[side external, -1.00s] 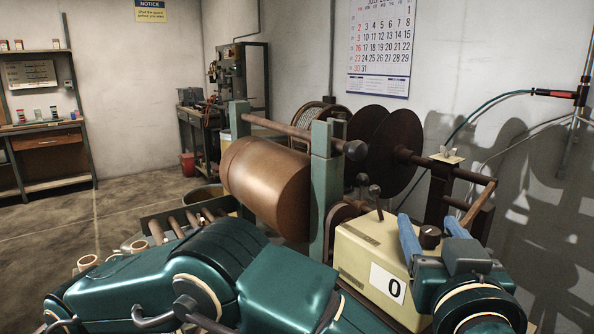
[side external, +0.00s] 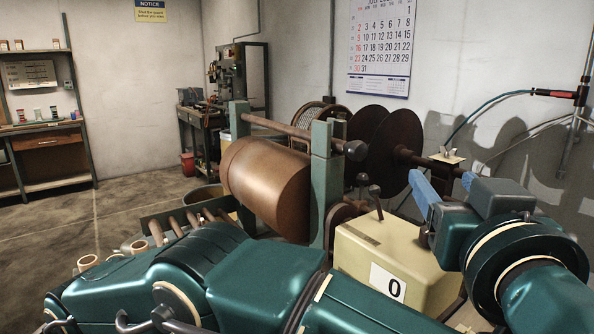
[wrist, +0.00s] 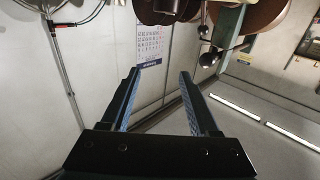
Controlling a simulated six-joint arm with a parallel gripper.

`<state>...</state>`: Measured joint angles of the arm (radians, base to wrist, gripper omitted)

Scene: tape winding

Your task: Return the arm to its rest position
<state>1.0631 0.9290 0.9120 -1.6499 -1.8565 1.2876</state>
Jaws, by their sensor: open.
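My gripper (side external: 440,186) is in the right half of the side view, with its two blue-padded fingers apart and pointing up and to the left. In the wrist view its fingers (wrist: 159,98) are spread with nothing between them. It is beside and above the cream control box (side external: 390,262) with the "0" label, in front of the dark reel discs (side external: 385,145). My teal arm fills the bottom of the side view. Whether the gripper touches the box cannot be told.
The winding machine has a large brown roll (side external: 265,185) in a green frame (side external: 323,190). Wooden rollers (side external: 185,223) lie to its left. A levered knob (side external: 375,195) rises from the box. A wall with a calendar (side external: 380,45) is behind; open floor (side external: 120,205) is at left.

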